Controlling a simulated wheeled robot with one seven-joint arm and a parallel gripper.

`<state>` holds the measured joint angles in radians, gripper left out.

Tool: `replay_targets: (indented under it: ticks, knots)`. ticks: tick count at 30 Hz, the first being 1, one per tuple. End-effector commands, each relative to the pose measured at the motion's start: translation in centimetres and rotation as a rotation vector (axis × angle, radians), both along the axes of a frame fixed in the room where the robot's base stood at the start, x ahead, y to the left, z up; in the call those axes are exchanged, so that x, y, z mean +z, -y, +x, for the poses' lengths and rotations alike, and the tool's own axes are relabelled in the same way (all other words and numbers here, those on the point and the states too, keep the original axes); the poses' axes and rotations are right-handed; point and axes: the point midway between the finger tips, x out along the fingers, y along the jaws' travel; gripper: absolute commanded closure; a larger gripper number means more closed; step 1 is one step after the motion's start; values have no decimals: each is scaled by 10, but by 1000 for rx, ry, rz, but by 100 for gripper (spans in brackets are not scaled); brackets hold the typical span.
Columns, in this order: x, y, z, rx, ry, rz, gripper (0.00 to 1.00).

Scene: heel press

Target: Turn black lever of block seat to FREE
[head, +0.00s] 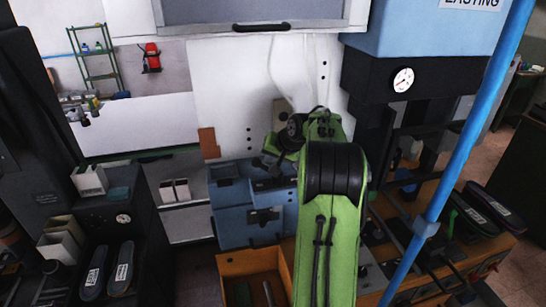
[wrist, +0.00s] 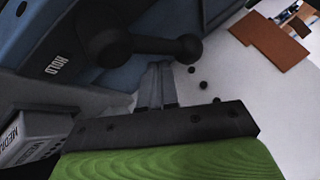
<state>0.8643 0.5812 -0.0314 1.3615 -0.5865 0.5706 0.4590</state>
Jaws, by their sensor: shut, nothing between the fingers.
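The black lever (wrist: 150,45) shows in the wrist view as a dark bar between a large round hub at left and a smaller knob at right. It is mounted at a blue block (wrist: 35,45) marked HOLD; no FREE mark can be read. My gripper (wrist: 163,68) is shut and empty, its two grey fingers together, their tips just below the lever's bar near the knob. I cannot tell whether they touch it. In the head view, the blue press body (head: 234,220) stands at the centre, and my green arm hides part of it and the fingers.
In the head view, an orange-brown crate (head: 240,264) lies below the press, and a blue pole (head: 468,140) rises at right. A white panel (head: 225,85) stands behind.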

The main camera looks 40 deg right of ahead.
Motion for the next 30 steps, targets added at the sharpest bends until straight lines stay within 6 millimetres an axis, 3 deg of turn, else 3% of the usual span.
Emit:
replay_targets:
  ticks: [20, 23, 30]
  knots:
    - [1, -2, 0, -1, 0, 1, 100]
    - [10, -2, -8, -2, 2, -1, 100]
    - [60, -6, -49, -5, 3, -5, 100]
